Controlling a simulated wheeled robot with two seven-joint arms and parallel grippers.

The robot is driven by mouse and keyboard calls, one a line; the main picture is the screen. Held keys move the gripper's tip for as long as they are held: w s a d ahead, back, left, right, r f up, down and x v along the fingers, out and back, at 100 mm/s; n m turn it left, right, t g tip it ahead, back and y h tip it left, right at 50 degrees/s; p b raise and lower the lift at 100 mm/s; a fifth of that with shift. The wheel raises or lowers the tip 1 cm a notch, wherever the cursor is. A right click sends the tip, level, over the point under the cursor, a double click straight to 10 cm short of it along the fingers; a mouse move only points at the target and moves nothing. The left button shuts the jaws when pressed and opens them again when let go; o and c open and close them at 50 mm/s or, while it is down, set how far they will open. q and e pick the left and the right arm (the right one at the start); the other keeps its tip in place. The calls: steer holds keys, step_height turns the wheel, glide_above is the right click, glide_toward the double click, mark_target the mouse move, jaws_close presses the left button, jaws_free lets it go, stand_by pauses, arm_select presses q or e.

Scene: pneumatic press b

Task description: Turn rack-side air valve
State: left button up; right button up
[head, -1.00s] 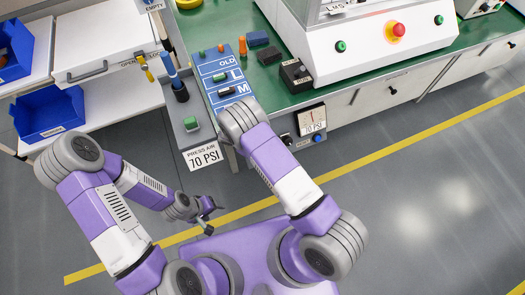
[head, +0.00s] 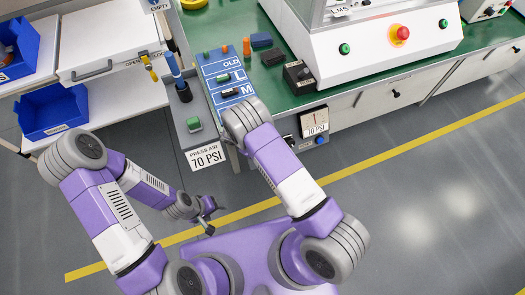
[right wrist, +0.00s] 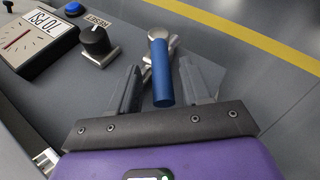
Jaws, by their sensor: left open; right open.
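In the right wrist view, a blue handle (right wrist: 162,78) with a round metal end stands out from a grey panel. My right gripper (right wrist: 159,72) is open, with one finger on each side of the handle; gaps show between fingers and handle. In the head view this gripper and handle are hidden behind my right forearm. I cannot tell from any label whether this handle is the rack-side valve. My left gripper (head: 207,215) is open and empty, low over the floor, away from the bench.
A 70 PSI gauge (right wrist: 34,42), a black knob (right wrist: 96,41) and a blue button (right wrist: 75,9) sit left of the handle. A rack with blue bins (head: 52,110) stands left. A yellow handle (head: 149,67) and a blue lever (head: 174,68) are near the rack.

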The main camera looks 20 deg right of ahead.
step_height(320, 180, up, 9)
steer(key=p, duration=0.2)
steer(key=shift+r+p, duration=0.2)
steer(key=shift+p, duration=0.1)
